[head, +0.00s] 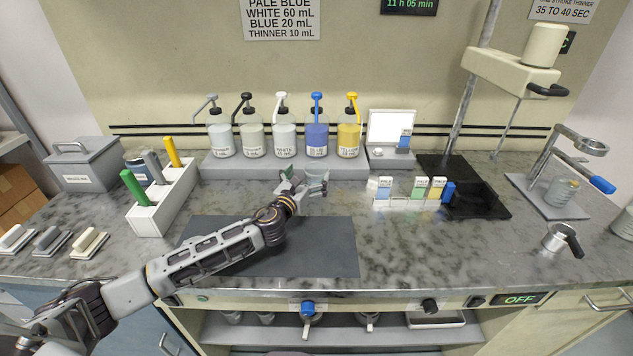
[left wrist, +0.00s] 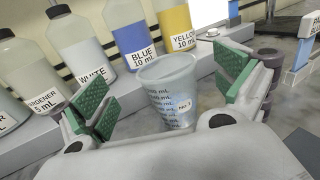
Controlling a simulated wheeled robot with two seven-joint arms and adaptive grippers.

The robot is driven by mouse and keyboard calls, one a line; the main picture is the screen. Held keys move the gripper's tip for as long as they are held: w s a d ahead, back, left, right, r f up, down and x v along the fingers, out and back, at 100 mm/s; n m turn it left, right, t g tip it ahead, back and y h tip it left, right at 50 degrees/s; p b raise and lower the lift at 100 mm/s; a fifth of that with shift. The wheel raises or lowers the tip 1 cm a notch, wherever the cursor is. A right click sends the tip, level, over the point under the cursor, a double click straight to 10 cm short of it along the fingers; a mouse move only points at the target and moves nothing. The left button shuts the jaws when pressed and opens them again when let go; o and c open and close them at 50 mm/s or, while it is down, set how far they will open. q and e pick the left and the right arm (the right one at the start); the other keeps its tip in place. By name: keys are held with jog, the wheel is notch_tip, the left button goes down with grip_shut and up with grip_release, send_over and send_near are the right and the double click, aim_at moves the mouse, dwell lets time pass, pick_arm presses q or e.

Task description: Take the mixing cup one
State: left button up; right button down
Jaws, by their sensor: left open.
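The mixing cup (left wrist: 165,92), translucent with blue volume marks and a label that appears to read No. 1, stands upright on the counter before the pump bottles. In the head view the cup (head: 317,181) shows just right of my left gripper. My left gripper (head: 291,184) is open. In the left wrist view its green-padded fingers (left wrist: 165,95) stand to either side of the cup, with gaps between pads and cup. Whether the cup is fully between the fingertips is hard to tell. My right gripper is not in view.
Several pump bottles (head: 284,139) stand on a grey riser (head: 270,167) behind the cup. A dark mat (head: 325,245) lies under my left arm. A white holder (head: 161,202) with coloured handles is at left. Sample cards (head: 420,188) and a black tray (head: 478,202) are at right.

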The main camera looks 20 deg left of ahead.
aim_at(321, 163)
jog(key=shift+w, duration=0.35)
pick_arm(q)
jog(key=shift+w, duration=0.1)
jog(key=shift+w+d+f, duration=0.15)
jog(key=shift+w+d, duration=0.15)
jog(key=shift+w, duration=0.45)
jog(key=shift+w+d+f, duration=0.15)
jog(key=shift+w+d, duration=0.1)
jog(key=shift+w, duration=1.5)
jog(key=shift+c, duration=0.3)
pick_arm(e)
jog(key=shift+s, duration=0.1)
pick_arm(q)
jog(key=c, duration=1.2)
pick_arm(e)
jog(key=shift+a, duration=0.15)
pick_arm(q)
jog(key=shift+c, duration=0.2)
